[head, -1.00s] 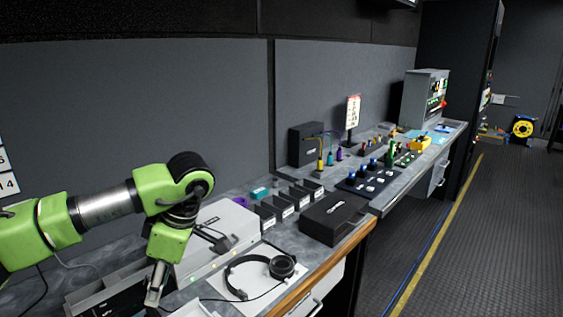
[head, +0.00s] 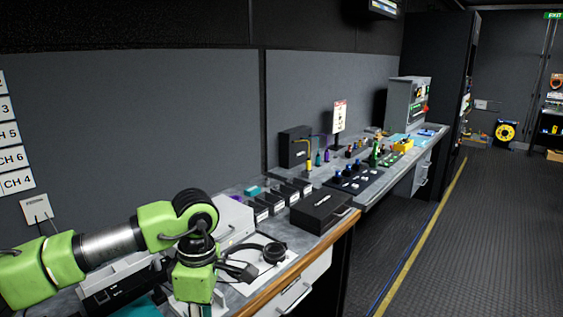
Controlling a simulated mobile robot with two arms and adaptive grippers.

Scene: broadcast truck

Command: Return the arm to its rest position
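My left arm comes in from the left in the head view, bent at a green joint with its last links pointing down over the near end of the counter. My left gripper (head: 204,310) is at the bottom edge, mostly cut off by the frame, so its fingers cannot be judged. No object shows in it. My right gripper and arm are not in view.
Headphones (head: 273,253) lie on a white sheet right of my arm, partly hidden by it. A black box (head: 320,211), small dark bins (head: 270,202) and a button panel (head: 358,181) stand along the counter. The floor (head: 470,240) at right is clear.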

